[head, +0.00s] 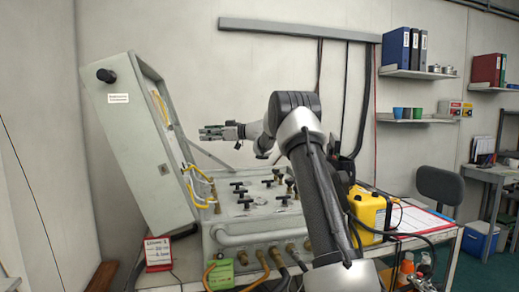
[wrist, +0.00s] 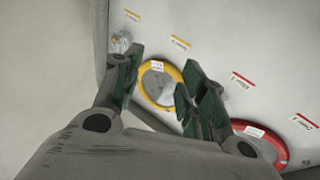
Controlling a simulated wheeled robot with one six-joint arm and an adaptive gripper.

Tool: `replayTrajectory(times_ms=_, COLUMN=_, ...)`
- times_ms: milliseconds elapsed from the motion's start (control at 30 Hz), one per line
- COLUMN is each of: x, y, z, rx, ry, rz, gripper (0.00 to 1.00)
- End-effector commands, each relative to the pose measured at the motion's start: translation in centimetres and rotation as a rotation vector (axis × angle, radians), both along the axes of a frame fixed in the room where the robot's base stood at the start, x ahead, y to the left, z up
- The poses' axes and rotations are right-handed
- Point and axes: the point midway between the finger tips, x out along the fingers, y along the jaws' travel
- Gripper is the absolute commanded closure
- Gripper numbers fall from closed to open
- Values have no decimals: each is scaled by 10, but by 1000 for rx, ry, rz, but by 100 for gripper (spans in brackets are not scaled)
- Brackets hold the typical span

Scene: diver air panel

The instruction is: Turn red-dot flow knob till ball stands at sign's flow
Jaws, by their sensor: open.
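My gripper (head: 212,132) is open and empty, held in the air beside the tilted grey cabinet in the head view. In the wrist view its two fingers (wrist: 162,68) stand apart in front of a pale panel face. Between them shows a round yellow-rimmed gauge (wrist: 157,88); I cannot tell any contact. A small shiny knob or fitting (wrist: 121,42) sits by the left finger. I cannot make out a red dot or a flow tube with a ball. A red-and-white sign (head: 158,254) stands at the lower left in the head view; its writing is too small to read surely.
A red-rimmed gauge (wrist: 262,143) is partly hidden behind the right finger. The grey cabinet (head: 137,150) leans over a console (head: 262,222) with several black valve handles. Yellow hoses (head: 196,183) run between them. A yellow case (head: 368,212) stands right of my arm.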

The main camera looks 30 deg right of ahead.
Motion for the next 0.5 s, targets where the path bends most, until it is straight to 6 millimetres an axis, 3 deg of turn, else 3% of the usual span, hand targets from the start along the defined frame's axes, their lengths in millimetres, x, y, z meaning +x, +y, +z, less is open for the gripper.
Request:
replayTrajectory(times_ms=100, x=12, y=-20, z=-13, rx=-20, ry=8, rz=-106, gripper=59)
replayTrajectory(times_ms=267, x=19, y=-53, z=-18, rx=-59, ry=24, rz=-289, gripper=59)
replayTrajectory(times_ms=500, x=6, y=-101, z=-25, rx=-128, ry=91, rz=-552, gripper=59)
